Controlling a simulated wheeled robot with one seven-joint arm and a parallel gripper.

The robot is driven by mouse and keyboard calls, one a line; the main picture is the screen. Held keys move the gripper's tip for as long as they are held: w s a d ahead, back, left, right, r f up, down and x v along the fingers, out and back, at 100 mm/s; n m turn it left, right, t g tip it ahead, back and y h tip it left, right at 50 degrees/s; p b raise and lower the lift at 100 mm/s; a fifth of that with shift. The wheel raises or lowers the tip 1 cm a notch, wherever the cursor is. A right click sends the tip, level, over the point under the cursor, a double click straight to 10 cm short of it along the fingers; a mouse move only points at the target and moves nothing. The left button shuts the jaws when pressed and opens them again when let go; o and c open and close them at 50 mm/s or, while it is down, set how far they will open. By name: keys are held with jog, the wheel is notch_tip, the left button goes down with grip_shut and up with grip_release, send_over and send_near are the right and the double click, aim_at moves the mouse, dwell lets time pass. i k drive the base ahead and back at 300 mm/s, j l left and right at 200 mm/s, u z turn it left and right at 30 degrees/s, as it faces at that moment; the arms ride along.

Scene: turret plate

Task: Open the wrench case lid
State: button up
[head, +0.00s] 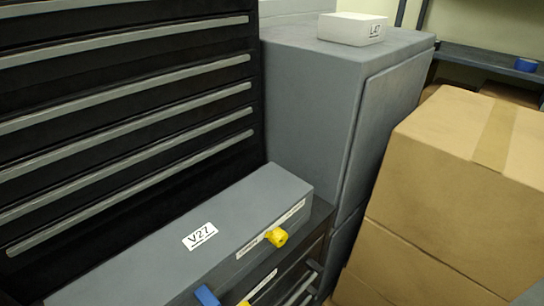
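A long grey case (160,245) with a white V27 label sits in the lower left, on top of a dark drawer unit (318,232). It may be the wrench case, but the label on its front is too small to read. Its top looks flat and closed. A yellow knob or latch (277,237) sticks out from its front face near the right end. A blue piece (206,296) and a second yellow piece (244,303) show at the bottom edge, partly cut off. The left end of the case is out of frame. My gripper is not in view.
A black chest with several grey-handled drawers (120,125) stands behind the case. Stacked cardboard boxes (450,190) fill the right. A shelf (485,58) holds a blue item (525,65).

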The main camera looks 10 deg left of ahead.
aim_at(185, 262)
jog(key=k+l+u, duration=0.1)
jog(key=u, duration=0.3)
jog(key=k+l+u, duration=0.15)
jog(key=u, duration=0.2)
jog(key=k+u, duration=0.1)
jog(key=u, duration=0.3)
